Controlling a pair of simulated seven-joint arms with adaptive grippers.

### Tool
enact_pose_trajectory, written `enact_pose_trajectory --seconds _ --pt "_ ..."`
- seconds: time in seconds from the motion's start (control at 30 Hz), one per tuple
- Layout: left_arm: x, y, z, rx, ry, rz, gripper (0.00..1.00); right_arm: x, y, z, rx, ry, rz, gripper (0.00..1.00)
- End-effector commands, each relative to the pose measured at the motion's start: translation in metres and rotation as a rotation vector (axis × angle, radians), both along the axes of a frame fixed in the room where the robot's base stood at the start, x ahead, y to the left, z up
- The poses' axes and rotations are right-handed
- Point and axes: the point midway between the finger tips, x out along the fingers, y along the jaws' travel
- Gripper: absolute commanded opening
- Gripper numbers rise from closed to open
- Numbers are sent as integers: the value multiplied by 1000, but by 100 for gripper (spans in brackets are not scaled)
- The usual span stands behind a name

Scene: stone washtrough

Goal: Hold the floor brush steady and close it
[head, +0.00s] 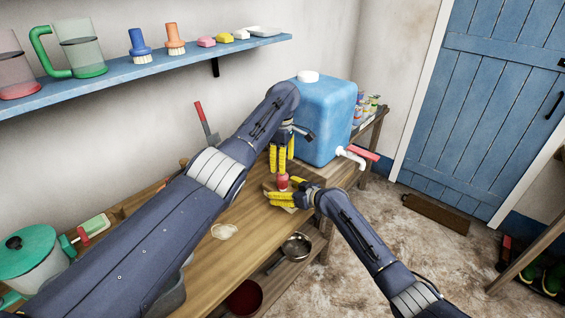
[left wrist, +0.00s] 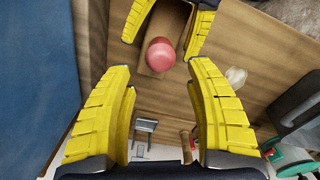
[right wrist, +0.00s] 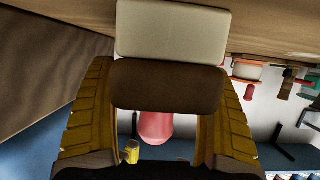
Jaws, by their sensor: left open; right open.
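The floor brush (head: 283,181) stands on the wooden table, its rounded red top upward. In the right wrist view, which is upside down, its brown block (right wrist: 167,87), cream block (right wrist: 172,30) and red part (right wrist: 156,127) show. My left gripper (head: 279,168) is open, pointing down just above the red top; the left wrist view shows the red top (left wrist: 161,54) beyond its fingertips. My right gripper (head: 281,191) is open and low, its fingers on either side of the brown block. I cannot tell whether they touch it. The fingers partly hide the brush in the head view.
A blue water container (head: 325,120) with a white tap stands just right of my left gripper. A pale soap-like blob (head: 224,231) lies on the table (head: 250,250). A metal pan (head: 296,246) is below the table's front edge. A blue shelf (head: 150,72) runs along the wall.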

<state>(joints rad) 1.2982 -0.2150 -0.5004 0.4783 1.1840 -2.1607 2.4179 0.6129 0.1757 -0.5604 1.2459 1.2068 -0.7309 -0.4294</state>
Motion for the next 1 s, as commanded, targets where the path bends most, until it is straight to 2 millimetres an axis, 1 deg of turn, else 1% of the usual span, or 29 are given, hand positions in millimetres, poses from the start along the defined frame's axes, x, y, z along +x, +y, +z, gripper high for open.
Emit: enact_pose_trajectory --seconds 0.43,0.6,0.8,1.0 --pt "0 0 0 0 0 0 55 -43 -47 25 -4 -3 0 83" --pt "0 0 0 0 0 0 55 -58 -62 34 -3 -2 0 83" --pt "0 0 0 0 0 0 55 -68 -73 41 -3 -2 0 83" --pt "0 0 0 0 0 0 55 -72 -76 43 -1 0 0 83"
